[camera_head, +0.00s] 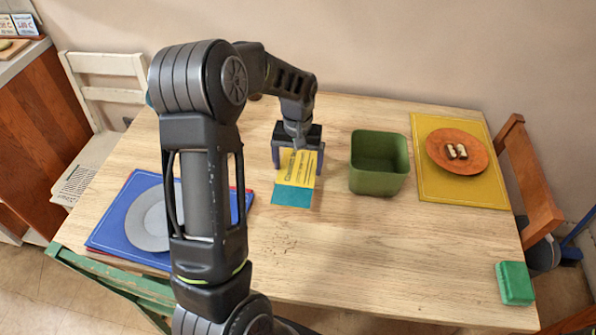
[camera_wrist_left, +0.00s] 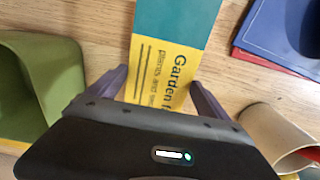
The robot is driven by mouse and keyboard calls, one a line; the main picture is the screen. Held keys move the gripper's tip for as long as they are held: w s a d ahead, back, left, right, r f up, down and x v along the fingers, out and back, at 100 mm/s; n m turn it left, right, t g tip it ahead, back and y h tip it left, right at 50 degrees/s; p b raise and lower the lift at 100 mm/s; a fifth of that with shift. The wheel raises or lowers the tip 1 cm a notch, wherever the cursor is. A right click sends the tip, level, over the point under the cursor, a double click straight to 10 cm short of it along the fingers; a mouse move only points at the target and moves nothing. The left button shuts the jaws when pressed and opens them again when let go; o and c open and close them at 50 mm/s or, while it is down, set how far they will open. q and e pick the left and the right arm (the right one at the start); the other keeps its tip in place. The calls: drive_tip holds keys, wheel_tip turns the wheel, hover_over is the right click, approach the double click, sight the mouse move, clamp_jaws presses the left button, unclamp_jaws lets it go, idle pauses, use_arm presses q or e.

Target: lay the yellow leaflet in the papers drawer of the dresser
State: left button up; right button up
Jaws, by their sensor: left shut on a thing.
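The yellow leaflet (camera_head: 297,170) has a teal band at its near end and dark print; it is at the middle of the table. It also shows in the left wrist view (camera_wrist_left: 165,70), with the word "Garden" on it. My left gripper (camera_head: 298,165) is over its far part, one finger at each side edge, shut on it. In the left wrist view the fingers (camera_wrist_left: 160,90) flank the leaflet. I cannot tell whether it touches the table. My right gripper is not in view. I see no drawer that I can identify as the papers drawer.
A green bin (camera_head: 379,185) stands right of the leaflet. A yellow mat (camera_head: 440,190) holds an orange plate; a blue mat (camera_head: 115,235) holds a grey plate. A green block (camera_head: 514,284) is at the near right corner. Chairs surround the table. A wooden cabinet (camera_head: 45,125) is at left.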

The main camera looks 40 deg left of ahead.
sight(298, 170)
use_arm(q)
wheel_tip(298, 170, down, 4)
drive_tip(key=shift+r, duration=0.2)
drive_tip(key=shift+f, duration=0.15)
drive_tip(key=shift+f, duration=0.15)
drive_tip(key=o, duration=1.2)
drive_tip(key=shift+r, duration=0.2)
